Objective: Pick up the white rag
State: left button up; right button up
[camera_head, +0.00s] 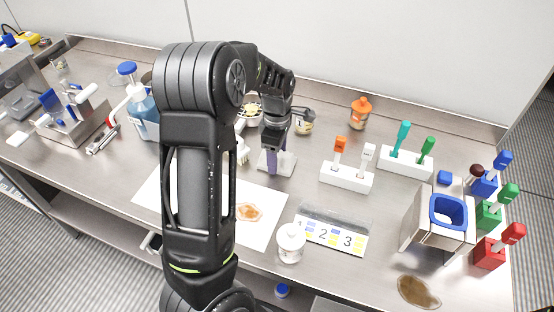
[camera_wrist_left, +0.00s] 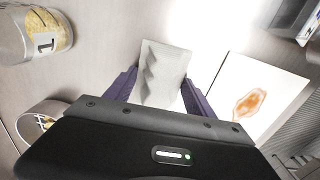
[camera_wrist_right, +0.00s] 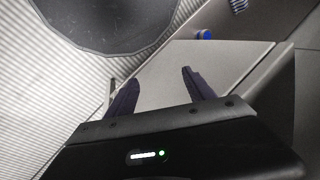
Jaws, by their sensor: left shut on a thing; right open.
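The white rag (camera_wrist_left: 162,75) is a pale, folded piece with wavy ridges. In the left wrist view it lies between the two purple fingers of my left gripper (camera_wrist_left: 157,95), which is shut on it. In the head view the rag (camera_head: 287,164) shows as a pale grey patch beside my left fingers (camera_head: 272,160), near the middle of the table. I cannot tell whether it still touches the table. My right gripper (camera_wrist_right: 160,92) is open and empty in the right wrist view, and it is not in the head view.
A white sheet with an orange stain (camera_head: 249,212) lies in front of the rag. A white jar (camera_head: 291,243), a numbered card (camera_head: 331,236), a white holder (camera_head: 346,178) and an orange-topped jar (camera_head: 360,113) stand to the right. A brown spill (camera_head: 419,292) is at the front right.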

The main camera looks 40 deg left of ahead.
pick_arm(q)
jog(key=c, duration=0.3)
notch_tip(320, 180, up, 10)
jog(key=shift+r+b, duration=0.1)
jog(key=shift+b, duration=0.5)
dwell(0.3)
